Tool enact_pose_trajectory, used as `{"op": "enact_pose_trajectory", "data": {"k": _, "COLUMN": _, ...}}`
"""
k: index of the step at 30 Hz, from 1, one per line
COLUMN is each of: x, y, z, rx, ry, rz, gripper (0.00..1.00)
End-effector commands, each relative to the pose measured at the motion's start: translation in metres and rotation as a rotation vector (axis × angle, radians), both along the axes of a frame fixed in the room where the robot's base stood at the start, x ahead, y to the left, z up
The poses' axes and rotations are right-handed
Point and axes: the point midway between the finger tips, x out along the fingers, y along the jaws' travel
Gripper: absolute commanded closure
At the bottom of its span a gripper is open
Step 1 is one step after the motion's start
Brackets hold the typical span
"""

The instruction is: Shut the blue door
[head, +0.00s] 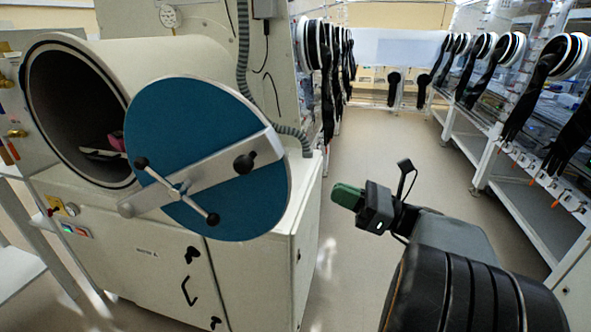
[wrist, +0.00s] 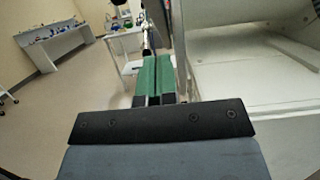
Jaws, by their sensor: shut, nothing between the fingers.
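The blue door (head: 215,125) is a round disc with a pale bar and a black-knobbed handle (head: 178,190) across it. It stands swung open to the right of the round chamber opening (head: 75,115), whose dark inside shows. My gripper (head: 345,196) has green fingers and is to the right of the door, apart from it, over the aisle. In the wrist view the green fingers (wrist: 157,80) are together with nothing between them. I cannot make out the blue door in the wrist view.
The white cabinet (head: 150,262) stands below the chamber. Glovebox rows with black gloves (head: 535,95) line the right side. The floor of the aisle (head: 385,140) is clear. A white table (wrist: 55,45) shows at the far left of the wrist view.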

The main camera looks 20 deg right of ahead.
Motion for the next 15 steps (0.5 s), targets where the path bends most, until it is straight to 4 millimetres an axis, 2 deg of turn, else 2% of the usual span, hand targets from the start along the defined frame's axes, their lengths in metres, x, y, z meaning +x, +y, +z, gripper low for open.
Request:
{"op": "enact_pose_trajectory", "data": {"k": 9, "x": 0.034, "y": 0.050, "z": 0.018, "rx": -0.004, "ry": 0.000, "rz": 0.009, "gripper": 1.00}}
{"op": "enact_pose_trajectory", "data": {"k": 13, "x": 0.046, "y": 0.067, "z": 0.024, "rx": -0.004, "ry": 0.000, "rz": 0.008, "gripper": 1.00}}
{"op": "enact_pose_trajectory", "data": {"k": 15, "x": 0.048, "y": 0.069, "z": 0.035, "rx": -0.006, "ry": -0.003, "rz": 0.003, "gripper": 1.00}}
